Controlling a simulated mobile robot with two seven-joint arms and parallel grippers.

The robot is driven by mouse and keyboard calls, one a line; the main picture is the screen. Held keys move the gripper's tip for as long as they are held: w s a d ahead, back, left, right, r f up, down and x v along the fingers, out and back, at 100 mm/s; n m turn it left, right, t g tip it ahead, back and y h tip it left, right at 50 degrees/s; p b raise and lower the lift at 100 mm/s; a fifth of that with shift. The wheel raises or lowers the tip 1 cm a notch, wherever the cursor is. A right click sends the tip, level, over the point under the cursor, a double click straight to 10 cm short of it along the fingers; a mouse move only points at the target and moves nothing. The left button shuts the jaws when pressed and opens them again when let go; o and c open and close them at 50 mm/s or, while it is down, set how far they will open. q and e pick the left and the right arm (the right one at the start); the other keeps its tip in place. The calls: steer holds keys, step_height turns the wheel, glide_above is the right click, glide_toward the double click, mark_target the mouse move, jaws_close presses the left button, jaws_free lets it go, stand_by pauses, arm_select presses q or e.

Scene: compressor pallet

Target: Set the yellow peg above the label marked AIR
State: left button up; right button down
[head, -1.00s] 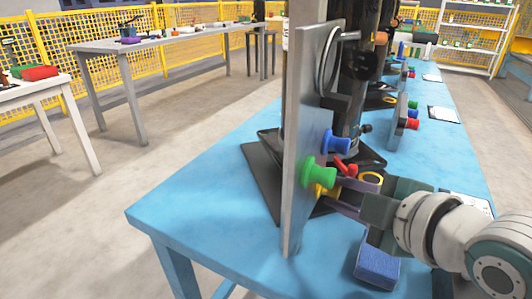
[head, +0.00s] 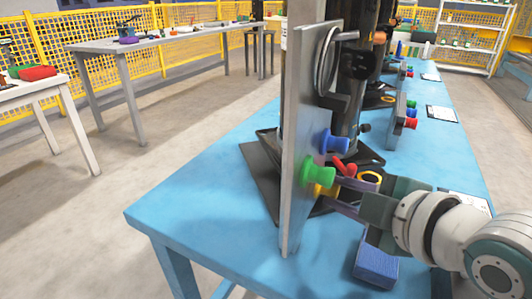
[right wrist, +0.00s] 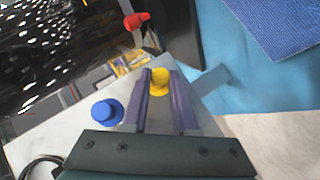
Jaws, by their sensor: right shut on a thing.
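The yellow peg (head: 324,190) is at the face of the upright grey panel (head: 298,130), just below the green peg (head: 318,172), which partly hides it. My right gripper (head: 338,194) is shut on the yellow peg. In the right wrist view the yellow peg (right wrist: 159,80) shows between the purple fingertips (right wrist: 160,84). I cannot tell whether its shaft sits in a hole. A blue peg (head: 335,142) stands above and to the right of the green one. The panel is nearly edge-on, so the AIR label cannot be read. My left gripper is out of view.
A blue block (head: 377,262) lies on the blue table (head: 205,195) below my right gripper. A red handle (head: 344,167) and yellow ring (head: 370,178) are close behind the fingers. A dark machine (head: 358,65) stands behind the panel. The table's left part is clear.

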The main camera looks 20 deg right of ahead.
steer(key=shift+s, duration=0.1)
steer(key=shift+s+d+p, duration=1.15)
steer(key=shift+s+d, duration=0.85)
steer(key=shift+s, duration=0.25)
